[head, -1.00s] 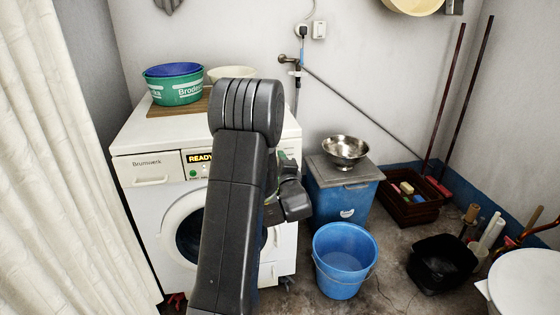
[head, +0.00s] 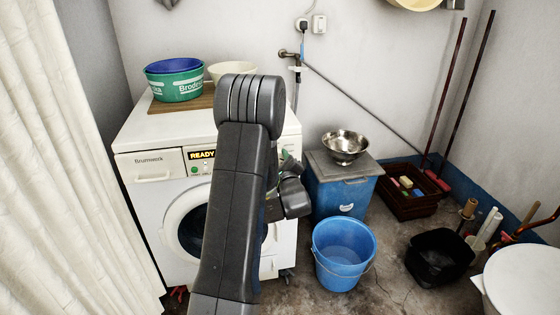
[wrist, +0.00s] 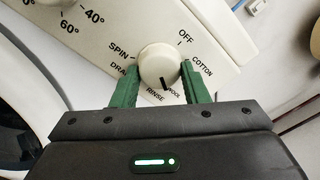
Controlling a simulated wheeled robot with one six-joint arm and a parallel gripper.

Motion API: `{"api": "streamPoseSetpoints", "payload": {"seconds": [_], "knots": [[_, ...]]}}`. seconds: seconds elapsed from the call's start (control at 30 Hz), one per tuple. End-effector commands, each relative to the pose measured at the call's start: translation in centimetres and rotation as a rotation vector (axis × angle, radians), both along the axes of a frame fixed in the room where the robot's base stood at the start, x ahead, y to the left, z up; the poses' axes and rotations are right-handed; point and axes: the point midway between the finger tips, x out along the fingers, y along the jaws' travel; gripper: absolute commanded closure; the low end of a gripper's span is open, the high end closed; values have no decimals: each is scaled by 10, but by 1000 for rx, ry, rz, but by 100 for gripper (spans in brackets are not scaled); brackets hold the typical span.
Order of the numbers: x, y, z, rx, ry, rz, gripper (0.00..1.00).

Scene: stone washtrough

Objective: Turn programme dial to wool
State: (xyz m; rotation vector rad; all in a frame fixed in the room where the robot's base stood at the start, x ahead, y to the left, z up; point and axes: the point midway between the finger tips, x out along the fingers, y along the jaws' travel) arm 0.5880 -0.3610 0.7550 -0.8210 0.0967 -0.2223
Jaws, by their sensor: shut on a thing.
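The cream programme dial (wrist: 159,66) is on the white washing machine's panel in the wrist view. Its black pointer mark faces the lower edge, between the RINSE and WOOL labels. OFF, COTTON, SPIN and a partly covered DRAIN label also ring it. My gripper (wrist: 161,68) is shut on the dial, one green finger on each side. The right finger partly covers the area near WOOL. In the head view, my arm hides the dial on the washing machine (head: 140,205), whose display reads READY.
A second dial with temperature marks sits left of the programme dial. Green and blue basins (head: 175,85) stand on the machine. A blue bucket (head: 342,270) and a blue box with a metal bowl (head: 345,147) stand to its right. A curtain (head: 60,170) hangs at left.

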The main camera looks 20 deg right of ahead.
Motion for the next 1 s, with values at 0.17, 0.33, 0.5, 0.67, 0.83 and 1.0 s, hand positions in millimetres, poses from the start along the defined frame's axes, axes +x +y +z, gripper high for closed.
{"api": "streamPoseSetpoints", "payload": {"seconds": [0.17,0.33,0.5,0.67,0.83,1.0], "knots": [[0,0,-1,4,0,-1,82],[0,0,-1,3,1,-1,82],[0,0,-1,3,1,-1,37],[0,0,-1,2,0,-1,37],[-4,1,0,3,1,-1,37],[-27,6,0,5,2,-2,37]]}}
